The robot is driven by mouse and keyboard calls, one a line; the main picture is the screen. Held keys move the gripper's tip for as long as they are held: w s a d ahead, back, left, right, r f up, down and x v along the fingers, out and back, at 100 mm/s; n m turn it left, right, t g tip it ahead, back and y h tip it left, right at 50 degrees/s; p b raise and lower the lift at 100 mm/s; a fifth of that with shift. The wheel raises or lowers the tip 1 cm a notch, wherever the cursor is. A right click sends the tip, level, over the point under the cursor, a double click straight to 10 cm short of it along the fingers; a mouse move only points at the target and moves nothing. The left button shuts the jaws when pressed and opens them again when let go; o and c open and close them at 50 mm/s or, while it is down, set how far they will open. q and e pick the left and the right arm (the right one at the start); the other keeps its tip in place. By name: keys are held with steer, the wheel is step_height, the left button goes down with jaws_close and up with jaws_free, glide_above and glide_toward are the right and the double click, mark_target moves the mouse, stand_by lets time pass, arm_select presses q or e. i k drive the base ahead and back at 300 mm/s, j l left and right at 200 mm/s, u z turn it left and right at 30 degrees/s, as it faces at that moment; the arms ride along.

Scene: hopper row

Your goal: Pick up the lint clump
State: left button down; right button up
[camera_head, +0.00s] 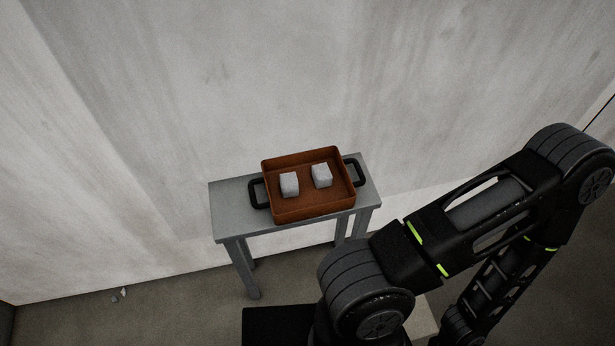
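Two small pale grey blocks, which look like the lint clumps, sit apart inside a brown tray (313,207). The left lint clump (289,184) lies near the tray's left side. The right lint clump (321,175) lies right of the tray's middle. The tray has a black handle at each end and rests on a narrow grey table (228,205). My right arm fills the lower right of the head view, in front of and to the right of the table. Its gripper does not show. My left gripper is not in view.
A pale wall (200,90) stands close behind the table. The floor left of the table is otherwise clear. The tabletop has a little bare room left of the tray.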

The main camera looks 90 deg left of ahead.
mark_target(322, 176)
steer(key=u, duration=2.85)
steer(key=z, duration=1.95)
steer(key=k+j, duration=0.55)
steer(key=k, duration=0.2)
